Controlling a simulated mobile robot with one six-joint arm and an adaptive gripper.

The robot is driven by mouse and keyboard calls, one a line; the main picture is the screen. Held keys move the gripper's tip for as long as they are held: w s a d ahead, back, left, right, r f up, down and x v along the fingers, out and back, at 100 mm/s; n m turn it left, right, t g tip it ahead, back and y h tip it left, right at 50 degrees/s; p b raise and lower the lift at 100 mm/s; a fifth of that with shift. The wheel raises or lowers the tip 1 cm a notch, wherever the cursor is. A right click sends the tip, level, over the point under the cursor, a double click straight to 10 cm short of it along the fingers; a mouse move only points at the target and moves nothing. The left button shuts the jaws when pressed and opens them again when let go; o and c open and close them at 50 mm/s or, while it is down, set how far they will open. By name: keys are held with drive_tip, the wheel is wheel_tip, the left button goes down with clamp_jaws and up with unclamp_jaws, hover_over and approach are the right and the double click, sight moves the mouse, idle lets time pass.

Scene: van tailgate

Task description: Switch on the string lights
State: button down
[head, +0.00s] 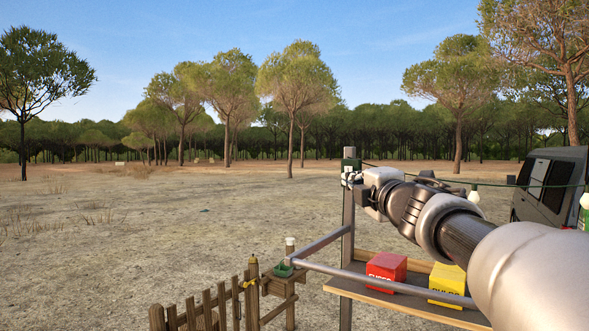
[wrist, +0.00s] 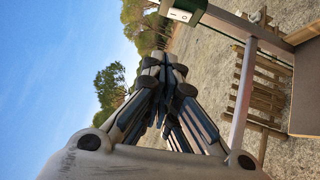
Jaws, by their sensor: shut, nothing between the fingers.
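A green switch box (head: 349,165) sits on top of a grey post. In the wrist view the box (wrist: 197,8) shows at the top edge, partly cut off, with a white switch (wrist: 180,15) bearing dark marks. I cannot tell which way the switch is set. The string lights hang on a green cable running right from the post, with a pale bulb (head: 474,196) visible; I see no clear glow. My gripper (head: 348,179) is in front of the post, just below the box. In the wrist view my gripper (wrist: 164,58) is shut and empty, apart from the switch.
A shelf (head: 410,303) carries a red box (head: 386,268) and a yellow box (head: 447,284) below my arm. A grey rail (head: 380,284) runs in front. A wooden fence (head: 205,309) stands lower left. A dark van (head: 551,190) is at right. Open ground lies left.

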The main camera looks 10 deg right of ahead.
drive_tip(key=w, duration=0.2)
drive_tip(key=p, duration=0.3)
approach(345, 170)
drive_tip(key=w+a, duration=0.4)
drive_tip(key=a, duration=0.1)
drive_tip(key=d, duration=0.1)
drive_tip(key=w+d+r+p, duration=0.1)
drive_tip(key=d+p, duration=0.1)
drive_tip(key=shift+w+d+r, duration=0.2)
drive_tip(key=shift+w+d, duration=0.1)
drive_tip(key=shift+w, duration=0.1)
drive_tip(key=shift+a, duration=0.15)
drive_tip(key=shift+s, duration=0.1)
